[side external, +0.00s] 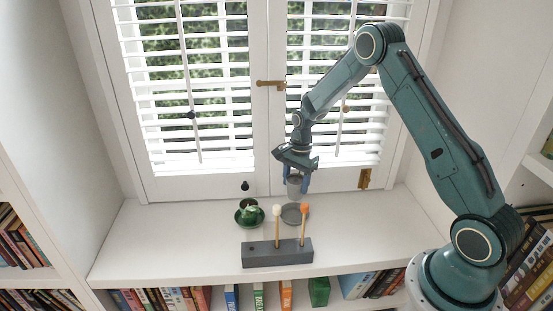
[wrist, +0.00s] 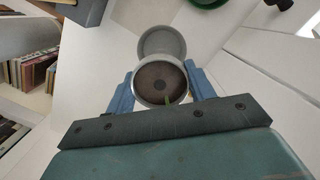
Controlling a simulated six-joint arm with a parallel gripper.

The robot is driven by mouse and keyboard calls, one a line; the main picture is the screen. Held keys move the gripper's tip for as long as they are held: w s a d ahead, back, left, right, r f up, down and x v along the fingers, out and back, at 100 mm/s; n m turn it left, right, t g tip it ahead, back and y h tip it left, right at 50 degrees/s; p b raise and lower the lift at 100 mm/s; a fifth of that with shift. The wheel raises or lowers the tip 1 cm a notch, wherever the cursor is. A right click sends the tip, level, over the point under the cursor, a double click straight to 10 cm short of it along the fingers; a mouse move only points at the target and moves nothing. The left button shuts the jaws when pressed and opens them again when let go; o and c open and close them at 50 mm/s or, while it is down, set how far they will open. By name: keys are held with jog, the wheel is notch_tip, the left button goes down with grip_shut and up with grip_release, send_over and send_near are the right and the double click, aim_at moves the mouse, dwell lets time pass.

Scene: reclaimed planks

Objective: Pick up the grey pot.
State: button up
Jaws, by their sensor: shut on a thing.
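The grey pot (side external: 294,187) is between the blue fingers of my gripper (side external: 297,184), which is shut on it. In the side view it hangs upright, or nearly so, above a grey saucer (side external: 295,214), with a small gap between them. The grey saucer (wrist: 162,34) shows partly beyond the pot, which covers the rest.
A dark green saucer (side external: 249,224) with a small plant pot stands left of the grey saucer. A grey block (side external: 277,254) in front holds two upright sticks, one white-tipped, one orange-tipped. A shuttered window is behind. The white ledge (side external: 160,240) is clear at left.

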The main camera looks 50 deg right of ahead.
aim_at(295, 194)
notch_tip(295, 194, up, 11)
dwell(0.4)
jog(key=shift+r, duration=0.2)
dwell(0.4)
jog(key=shift+r, duration=1.4)
jog(key=shift+f, duration=0.1)
notch_tip(295, 194, down, 19)
jog(key=m, duration=0.4)
jog(key=shift+f, duration=0.1)
jog(key=shift+f+t, duration=0.1)
jog(key=shift+t, duration=0.2)
jog(key=shift+f, duration=1.35)
